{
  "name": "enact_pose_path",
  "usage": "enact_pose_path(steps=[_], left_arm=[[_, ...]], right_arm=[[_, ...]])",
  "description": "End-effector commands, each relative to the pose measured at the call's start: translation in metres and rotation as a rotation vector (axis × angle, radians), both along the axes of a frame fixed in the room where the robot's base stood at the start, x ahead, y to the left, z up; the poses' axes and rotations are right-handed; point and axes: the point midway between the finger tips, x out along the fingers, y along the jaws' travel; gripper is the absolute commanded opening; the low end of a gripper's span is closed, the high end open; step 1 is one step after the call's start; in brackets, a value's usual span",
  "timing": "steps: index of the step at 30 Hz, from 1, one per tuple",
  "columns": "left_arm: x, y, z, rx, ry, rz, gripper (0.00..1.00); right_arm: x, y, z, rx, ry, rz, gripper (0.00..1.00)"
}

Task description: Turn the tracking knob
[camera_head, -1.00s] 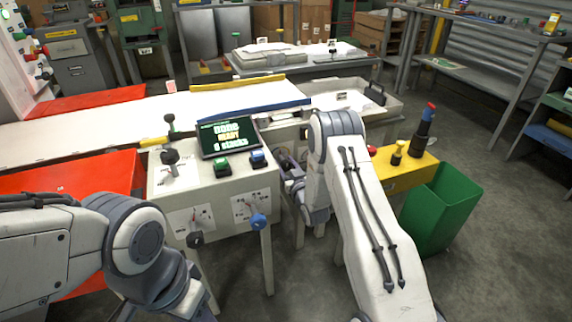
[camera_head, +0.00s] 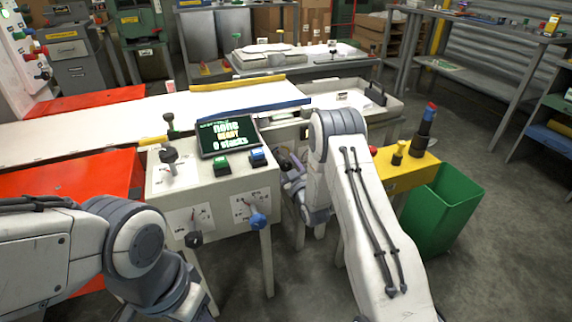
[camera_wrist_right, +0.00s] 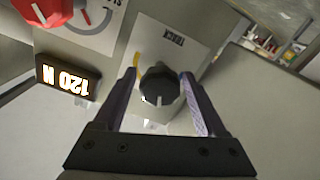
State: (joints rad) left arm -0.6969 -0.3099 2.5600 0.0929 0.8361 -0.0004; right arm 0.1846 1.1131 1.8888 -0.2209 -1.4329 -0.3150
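The tracking knob (camera_wrist_right: 160,88) is a round black knob with a light pointer mark, on a pale plate lettered TRACK in the right wrist view. My right gripper (camera_wrist_right: 158,74) has one finger on each side of the knob, with a narrow gap showing on both sides; it looks open around it. In the head view my right gripper (camera_head: 288,165) is small and partly hidden by my arm, at the right side of the white control console (camera_head: 225,200). That knob cannot be made out there. My left arm is at lower left; its fingers are out of view.
In the right wrist view a red knob (camera_wrist_right: 48,10) and a lit display reading 120 N (camera_wrist_right: 68,78) are close by. The console carries a tilted screen (camera_head: 228,137), a green button (camera_head: 221,167) and a blue button (camera_head: 258,157). A green bin (camera_head: 440,210) stands at right.

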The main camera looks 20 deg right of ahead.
Motion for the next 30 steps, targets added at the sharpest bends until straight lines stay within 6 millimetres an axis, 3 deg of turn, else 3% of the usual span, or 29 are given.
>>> enact_pose_path(steps=[9,13,24,30], left_arm=[[0.000,0.000,0.000,0.000,0.000,0.000,0.50],[0.000,0.000,0.002,0.000,0.000,0.000,0.50],[0.000,0.000,0.012,0.000,0.000,0.000,0.50],[0.000,0.000,0.014,0.000,0.000,0.000,0.50]], right_arm=[[0.000,0.000,0.000,0.001,-0.001,0.000,0.82],[-0.009,-0.001,0.000,0.001,0.001,0.000,0.82],[-0.079,-0.003,0.001,0.003,0.003,-0.002,0.82],[-0.101,-0.004,0.000,0.002,0.002,-0.002,0.82]])
